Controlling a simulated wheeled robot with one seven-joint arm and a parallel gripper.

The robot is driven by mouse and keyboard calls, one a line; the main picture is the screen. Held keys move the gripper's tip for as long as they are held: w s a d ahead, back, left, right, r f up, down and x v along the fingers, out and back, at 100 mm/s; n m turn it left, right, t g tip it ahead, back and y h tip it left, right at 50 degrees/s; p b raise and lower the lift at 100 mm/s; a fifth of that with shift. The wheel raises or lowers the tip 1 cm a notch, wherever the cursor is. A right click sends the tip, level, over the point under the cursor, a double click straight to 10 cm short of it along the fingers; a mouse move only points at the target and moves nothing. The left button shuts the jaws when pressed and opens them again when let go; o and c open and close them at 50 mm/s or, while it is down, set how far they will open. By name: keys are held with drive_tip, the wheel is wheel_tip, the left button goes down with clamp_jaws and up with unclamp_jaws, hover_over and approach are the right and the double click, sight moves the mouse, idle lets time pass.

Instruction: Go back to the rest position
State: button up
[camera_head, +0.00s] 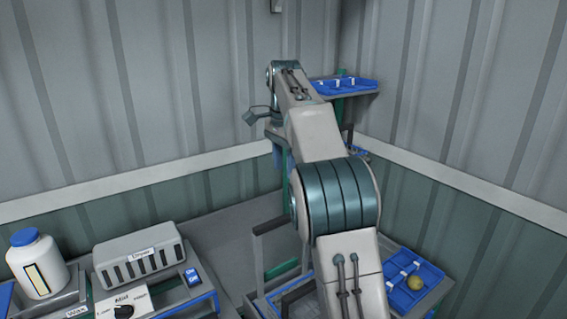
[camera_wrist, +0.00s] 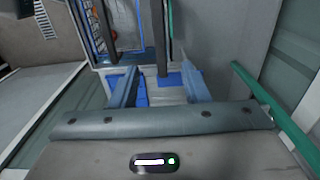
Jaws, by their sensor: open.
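My arm reaches away toward the back corner in the head view, and its links hide much of what lies behind them. My gripper (camera_wrist: 159,76) shows in the wrist view with its two blue-grey fingers spread apart. Nothing shows held between them. Beyond the fingers are a pale surface with blue parts and dark upright posts. I cannot make out the gripper's fingers in the head view.
A blue divided tray (camera_head: 345,86) sits on a high shelf at the back. A lower blue tray (camera_head: 431,274) at right holds a greenish-yellow tomato (camera_head: 415,283). A white bottle (camera_head: 38,264), a dryer box (camera_head: 139,256) and a knob panel (camera_head: 124,311) stand at left. Corrugated walls close the corner.

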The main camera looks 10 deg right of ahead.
drive_tip(key=shift+s, duration=0.1)
drive_tip(key=s+f+n+t+b, duration=0.1)
drive_tip(key=s+f+n, duration=0.3)
drive_tip(key=s, duration=0.7)
drive_tip(key=s+f+n+t+b, duration=0.1)
drive_tip(key=s+f+n, duration=0.4)
drive_tip(key=s, duration=0.6)
drive_tip(key=s+f+n+t+b, duration=0.1)
drive_tip(key=s+f+n, duration=0.3)
drive_tip(key=s+f, duration=0.4)
drive_tip(key=s, duration=0.2)
drive_tip(key=shift+s+f+t, duration=0.25)
drive_tip(key=shift+s+t, duration=0.15)
drive_tip(key=shift+d, duration=0.1)
